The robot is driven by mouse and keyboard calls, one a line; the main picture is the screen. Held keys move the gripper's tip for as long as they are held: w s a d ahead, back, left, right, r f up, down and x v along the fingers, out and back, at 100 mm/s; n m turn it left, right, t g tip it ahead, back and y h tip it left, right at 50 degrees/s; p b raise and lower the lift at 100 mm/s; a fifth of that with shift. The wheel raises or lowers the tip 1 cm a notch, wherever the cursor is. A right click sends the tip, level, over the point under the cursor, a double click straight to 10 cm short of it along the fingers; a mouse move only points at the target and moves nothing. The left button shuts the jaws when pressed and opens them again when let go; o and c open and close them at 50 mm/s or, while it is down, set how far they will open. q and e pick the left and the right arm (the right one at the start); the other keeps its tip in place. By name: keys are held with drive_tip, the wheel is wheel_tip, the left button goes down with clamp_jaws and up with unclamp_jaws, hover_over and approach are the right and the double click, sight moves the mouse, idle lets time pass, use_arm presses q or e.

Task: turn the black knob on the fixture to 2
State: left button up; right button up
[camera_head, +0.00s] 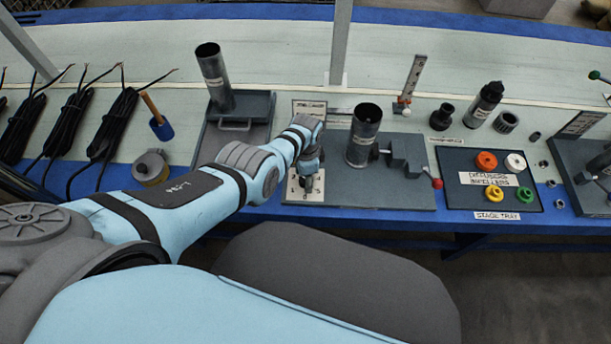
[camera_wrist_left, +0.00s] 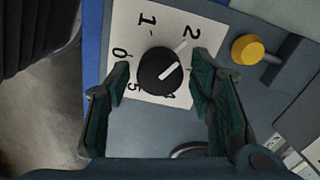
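The black knob (camera_wrist_left: 154,72) sits on a white dial plate (camera_wrist_left: 172,20) in the left wrist view. The numbers 0, 1, 2 and 5 are readable; others are partly hidden by the right-hand finger. My left gripper (camera_wrist_left: 160,78) is open, one finger on each side of the knob, with a visible gap to both. In the head view, my left gripper (camera_head: 307,184) points down over the dial plate (camera_head: 292,190) on the grey fixture (camera_head: 400,199) and hides the knob. My right gripper is not in view.
A metal cylinder (camera_head: 363,137) and a clamp with a red-ended handle (camera_head: 437,183) stand right of the dial. A yellow round part (camera_wrist_left: 247,49) is near the plate. A stage tray (camera_head: 515,202) with coloured rings lies farther right. A tube (camera_head: 213,77) stands behind my arm.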

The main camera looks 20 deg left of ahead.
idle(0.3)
use_arm(q)
wheel_tip(320, 180, up, 12)
idle(0.4)
